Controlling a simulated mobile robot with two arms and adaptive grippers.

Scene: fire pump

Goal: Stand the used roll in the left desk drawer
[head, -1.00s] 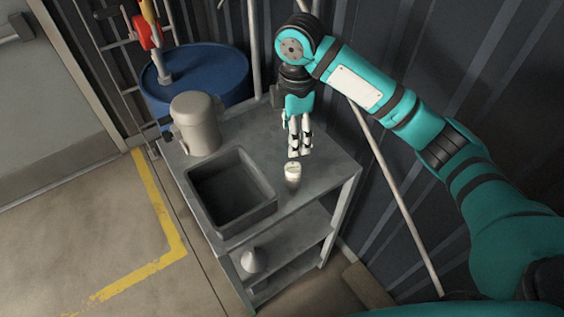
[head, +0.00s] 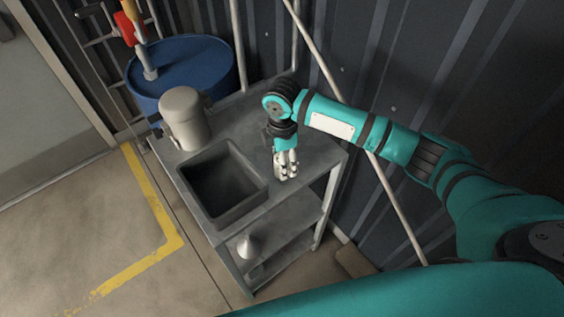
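My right gripper (head: 286,174), on the teal arm from the right, points down at the right part of the grey metal table (head: 262,213). Its pale fingers are low, at the tabletop, beside the dark bin. A small pale cylinder, possibly the used roll, stood on this spot a second ago. The fingers now hide that spot, so I cannot tell whether they hold it or are open or shut. My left gripper is not in view. No desk or drawer is in view.
A pale conical thing (head: 247,246) is on a lower shelf. A blue drum (head: 190,65) stands behind, a corrugated wall (head: 440,60) to the right. The floor (head: 70,225) at left is clear.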

